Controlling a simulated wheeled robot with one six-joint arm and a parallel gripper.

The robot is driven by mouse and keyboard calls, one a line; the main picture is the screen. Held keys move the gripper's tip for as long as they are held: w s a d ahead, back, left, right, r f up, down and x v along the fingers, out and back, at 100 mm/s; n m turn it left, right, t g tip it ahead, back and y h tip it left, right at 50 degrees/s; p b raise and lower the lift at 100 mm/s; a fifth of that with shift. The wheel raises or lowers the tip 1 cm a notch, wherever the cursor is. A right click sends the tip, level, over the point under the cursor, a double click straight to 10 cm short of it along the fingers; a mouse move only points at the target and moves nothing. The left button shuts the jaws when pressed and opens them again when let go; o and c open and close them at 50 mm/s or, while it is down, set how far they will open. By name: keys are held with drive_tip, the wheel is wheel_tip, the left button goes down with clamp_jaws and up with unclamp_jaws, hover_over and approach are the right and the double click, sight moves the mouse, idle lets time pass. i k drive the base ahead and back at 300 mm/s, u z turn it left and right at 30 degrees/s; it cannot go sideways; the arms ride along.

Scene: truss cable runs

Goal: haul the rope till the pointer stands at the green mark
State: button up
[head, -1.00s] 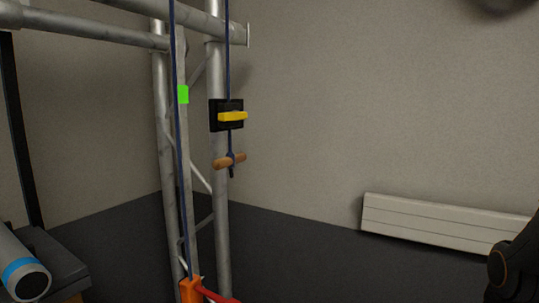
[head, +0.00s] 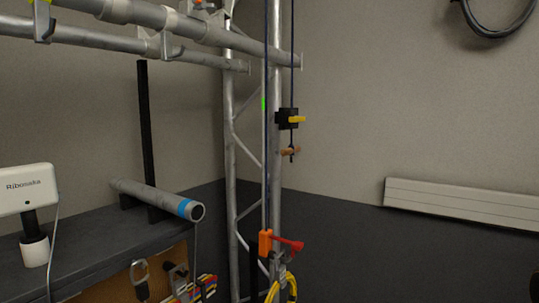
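In the head view a dark blue rope (head: 292,60) hangs at the right of the truss upright and runs through a black block with a yellow lever (head: 297,119). A wooden toggle handle (head: 290,151) is tied at its lower end, just under the block. A second length of rope (head: 267,165) runs down to an orange piece with a red pointer (head: 290,244), low on the upright. The green mark (head: 264,103) sits far above it, partly hidden behind the rope. My gripper is not in view.
A dark bench (head: 95,248) stands at the left with a grey tube with a blue band (head: 160,197) and a white device (head: 27,189). A yellow cable coil (head: 283,288) hangs below the pointer.

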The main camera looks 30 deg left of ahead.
sight(291, 150)
drive_tip(key=k, duration=0.15)
drive_tip(key=u, duration=1.55)
drive_tip(key=i, duration=0.5)
drive_tip(key=z, duration=0.05)
